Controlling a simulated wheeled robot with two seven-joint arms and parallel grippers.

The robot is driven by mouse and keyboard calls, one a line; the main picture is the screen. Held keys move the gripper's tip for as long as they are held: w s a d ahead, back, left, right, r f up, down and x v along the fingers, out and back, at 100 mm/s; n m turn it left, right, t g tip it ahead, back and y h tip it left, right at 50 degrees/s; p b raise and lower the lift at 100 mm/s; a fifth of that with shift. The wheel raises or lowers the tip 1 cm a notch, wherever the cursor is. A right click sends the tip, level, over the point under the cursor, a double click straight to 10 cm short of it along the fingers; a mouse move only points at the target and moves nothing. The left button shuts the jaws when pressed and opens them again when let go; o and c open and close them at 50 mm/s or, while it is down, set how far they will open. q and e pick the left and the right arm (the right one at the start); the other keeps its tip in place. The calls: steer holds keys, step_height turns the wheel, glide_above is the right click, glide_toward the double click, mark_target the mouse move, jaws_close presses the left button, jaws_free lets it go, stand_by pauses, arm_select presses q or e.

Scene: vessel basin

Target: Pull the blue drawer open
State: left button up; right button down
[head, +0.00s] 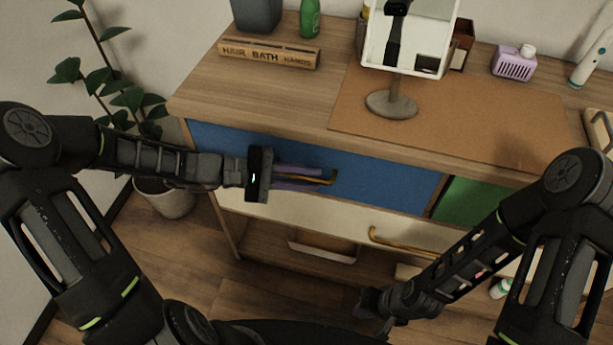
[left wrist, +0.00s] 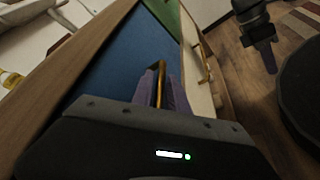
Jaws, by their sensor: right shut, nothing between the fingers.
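The blue drawer (head: 385,185) is in the upper left of the cabinet front, its face looking flush with the front. It also shows in the left wrist view (left wrist: 118,62). My left gripper (head: 312,178) is at the drawer's gold handle (head: 328,178), with one purple finger above the bar and one below. In the left wrist view the handle (left wrist: 160,85) lies closely between both fingers, which look shut on it. My right gripper (left wrist: 269,58) is shut and empty, low in front of the cabinet, and mostly hidden by its arm in the head view.
Below is a white drawer (head: 300,211) with a gold handle (head: 400,243); a green panel (head: 470,205) is at right. The top holds a mirror (head: 393,103), a lettered wooden block (head: 268,53) and a purple basket (head: 514,63). A potted plant (head: 165,198) stands left.

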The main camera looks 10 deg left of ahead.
arm_select(q)
jaws_close()
stand_by(1.5)
